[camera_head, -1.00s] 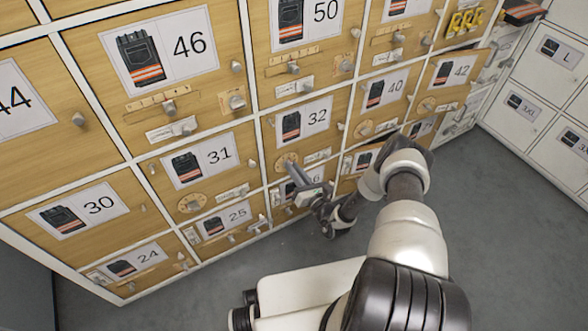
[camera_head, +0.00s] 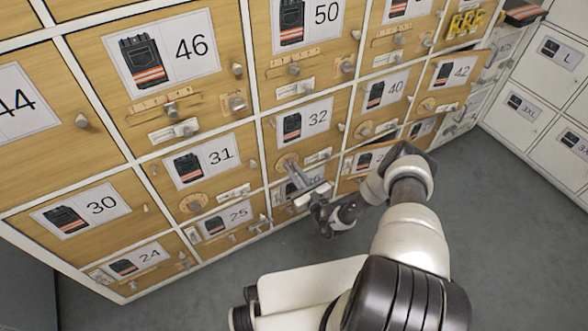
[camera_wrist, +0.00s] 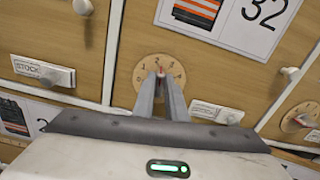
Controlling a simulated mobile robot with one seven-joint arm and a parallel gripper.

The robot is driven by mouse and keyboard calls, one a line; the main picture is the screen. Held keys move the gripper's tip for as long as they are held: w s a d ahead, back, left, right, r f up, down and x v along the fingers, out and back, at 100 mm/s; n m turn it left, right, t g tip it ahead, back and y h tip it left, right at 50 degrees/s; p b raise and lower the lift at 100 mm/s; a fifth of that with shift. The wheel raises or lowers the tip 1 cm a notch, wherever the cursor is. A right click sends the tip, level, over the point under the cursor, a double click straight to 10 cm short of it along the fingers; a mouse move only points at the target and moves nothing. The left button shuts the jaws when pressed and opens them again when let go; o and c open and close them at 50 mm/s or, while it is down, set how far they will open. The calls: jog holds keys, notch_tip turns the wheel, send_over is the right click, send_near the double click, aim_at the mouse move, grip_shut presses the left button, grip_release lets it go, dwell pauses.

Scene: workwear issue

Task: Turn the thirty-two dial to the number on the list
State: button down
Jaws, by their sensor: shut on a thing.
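The compartment door marked 32 (camera_head: 305,122) has a round wooden dial (camera_head: 287,161) at its lower left, with numbers around its face. In the wrist view, the dial (camera_wrist: 172,66) fills the space just beyond my gripper (camera_wrist: 159,80). The two fingers are closed around the dial's small knob, whose red-marked tip (camera_wrist: 160,71) shows between them. The mark points roughly upward, near the 2. Digits 1, 2 and 3 show around the rim; the lower rim is hidden by the fingers. My gripper also shows in the head view (camera_head: 291,168). No list can be made out.
Doors 31 (camera_head: 220,156), 40 (camera_head: 396,87) and 46 (camera_head: 193,47) surround door 32, with knobs and latches sticking out. A STOCK slider (camera_wrist: 30,69) is left of the dial. Grey floor (camera_head: 500,230) is clear at the right.

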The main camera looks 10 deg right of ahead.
jog(key=shift+a+n, duration=0.15)
jog(key=shift+n, duration=1.05)
jog(key=shift+p, duration=0.3)
jog(key=c, duration=1.8)
grip_release()
